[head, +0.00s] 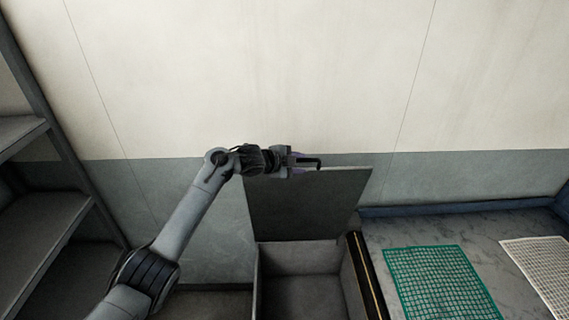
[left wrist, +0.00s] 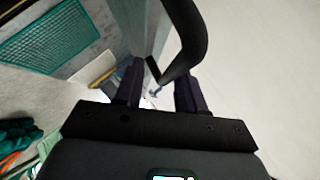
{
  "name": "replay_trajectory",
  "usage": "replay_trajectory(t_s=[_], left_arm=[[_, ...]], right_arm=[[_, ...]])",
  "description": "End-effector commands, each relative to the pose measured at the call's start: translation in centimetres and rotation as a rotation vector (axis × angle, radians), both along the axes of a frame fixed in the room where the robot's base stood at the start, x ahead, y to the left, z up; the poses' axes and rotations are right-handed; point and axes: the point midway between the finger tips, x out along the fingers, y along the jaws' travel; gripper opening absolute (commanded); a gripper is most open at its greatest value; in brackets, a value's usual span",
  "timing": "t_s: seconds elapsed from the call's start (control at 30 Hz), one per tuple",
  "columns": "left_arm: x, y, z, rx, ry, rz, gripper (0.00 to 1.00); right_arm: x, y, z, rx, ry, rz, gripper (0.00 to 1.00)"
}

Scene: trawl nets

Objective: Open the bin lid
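The bin lid (head: 308,205) is a dark grey panel. It stands raised, nearly upright, at the back of the grey bin (head: 262,285), whose inside shows open and empty. A black curved handle (head: 317,161) is at the lid's top edge. My left gripper (head: 298,162) is at this edge beside the handle. In the left wrist view the fingers of my left gripper (left wrist: 160,92) are apart, and the black handle (left wrist: 192,38) curves down close to the right finger. I cannot tell whether they touch. My right gripper is not in view.
A grey shelf rack (head: 50,225) stands at the left. To the right of the bin, a green net (head: 438,285) and a white net (head: 543,270) lie on a grey marbled surface (head: 400,228). A pale wall (head: 280,70) rises close behind the lid.

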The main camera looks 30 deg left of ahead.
Motion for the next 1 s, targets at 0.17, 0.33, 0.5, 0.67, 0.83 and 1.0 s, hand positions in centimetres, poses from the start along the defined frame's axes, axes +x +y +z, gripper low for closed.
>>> replay_trajectory(t_s=[0.17, 0.33, 0.5, 0.67, 0.83, 1.0], left_arm=[[-1.7, 0.8, 0.7, 0.005, -0.002, 0.001, 0.39], [-3.9, 1.8, 2.0, 0.006, -0.003, 0.001, 0.39], [-6.1, 2.8, 3.3, 0.006, -0.003, 0.001, 0.39], [-7.4, 3.3, 4.2, 0.003, -0.001, 0.001, 0.39], [-8.0, 3.5, 4.6, 0.002, 0.000, -0.001, 0.39], [-8.1, 3.6, 4.7, 0.001, 0.001, 0.000, 0.39]], right_arm=[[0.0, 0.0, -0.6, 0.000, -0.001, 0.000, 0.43], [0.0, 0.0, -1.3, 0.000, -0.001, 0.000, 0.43], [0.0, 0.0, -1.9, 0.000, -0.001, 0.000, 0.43], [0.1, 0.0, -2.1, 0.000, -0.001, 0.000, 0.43], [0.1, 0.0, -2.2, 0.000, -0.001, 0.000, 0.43], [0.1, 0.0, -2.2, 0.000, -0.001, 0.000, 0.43]])
